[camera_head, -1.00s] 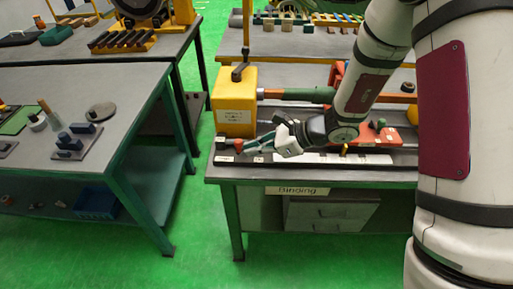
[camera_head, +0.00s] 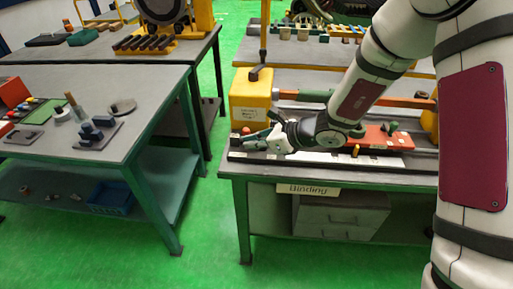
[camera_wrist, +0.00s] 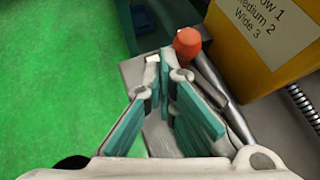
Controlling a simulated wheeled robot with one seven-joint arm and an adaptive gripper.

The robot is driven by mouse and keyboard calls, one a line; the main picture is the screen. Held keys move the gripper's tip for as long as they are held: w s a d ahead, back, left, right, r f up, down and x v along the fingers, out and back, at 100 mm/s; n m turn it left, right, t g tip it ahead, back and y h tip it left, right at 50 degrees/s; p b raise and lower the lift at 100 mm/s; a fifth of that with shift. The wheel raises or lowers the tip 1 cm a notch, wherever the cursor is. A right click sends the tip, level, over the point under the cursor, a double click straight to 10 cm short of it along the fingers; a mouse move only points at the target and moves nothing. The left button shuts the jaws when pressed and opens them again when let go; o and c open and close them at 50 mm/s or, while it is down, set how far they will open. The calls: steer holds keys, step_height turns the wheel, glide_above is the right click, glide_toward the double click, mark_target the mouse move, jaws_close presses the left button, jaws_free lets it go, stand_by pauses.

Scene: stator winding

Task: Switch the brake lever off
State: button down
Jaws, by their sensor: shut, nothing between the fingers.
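A red-orange ball knob (camera_wrist: 187,42), which looks like the end of the brake lever, shows in the wrist view just beyond my fingertips. It also shows in the head view (camera_head: 246,130) at the left front end of the winding bench. A grey metal rod (camera_wrist: 213,78) runs near the knob; whether they join is unclear. My gripper (camera_wrist: 162,64) has its teal-padded fingers together at the tips and holds nothing. The tips are just left of and below the knob in the picture; I cannot tell whether they touch it. In the head view my gripper (camera_head: 250,143) is low over the bench's left end.
A yellow box (camera_wrist: 268,45) with a printed label stands right of the knob, close to my fingers. It also shows in the head view (camera_head: 250,97). An orange-red block (camera_head: 380,137) lies on the bench to the right. Green floor separates the bench from the left table (camera_head: 110,70).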

steer(key=shift+w+a, duration=0.2)
steer(key=shift+a, duration=0.15)
steer(key=shift+w+a, duration=0.1)
steer(key=shift+a, duration=0.05)
stand_by(0.6)
